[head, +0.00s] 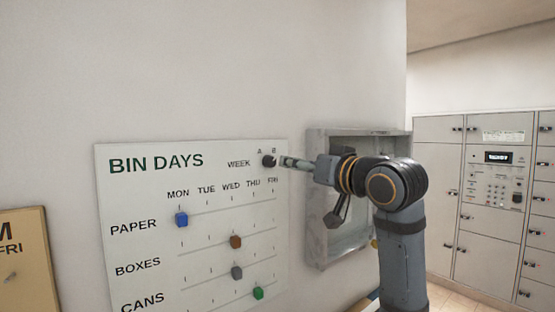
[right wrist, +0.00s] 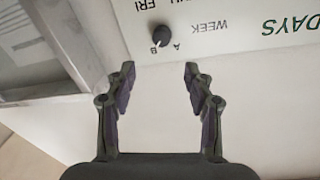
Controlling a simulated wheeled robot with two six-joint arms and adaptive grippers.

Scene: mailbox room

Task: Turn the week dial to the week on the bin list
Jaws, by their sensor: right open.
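The week dial (head: 269,160) is a small dark round knob at the upper right of the white BIN DAYS board (head: 140,190), beside the word WEEK, with A and B marked above it. It also shows in the right wrist view (right wrist: 161,36); I cannot make out clearly which letter it points to. My right gripper (head: 286,162) is at the board, just right of the dial. In the right wrist view its open fingers (right wrist: 159,70) are empty, with the dial ahead, between their lines and apart from them. The bin list cannot be identified. My left gripper is out of view.
Coloured sliders, such as the blue one (head: 181,219), sit on the board's day rows. An open grey metal box (head: 318,200) is on the wall right of the board, behind my right arm. A tan board (head: 25,260) is cut off at left. Lockers (head: 440,180) stand at right.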

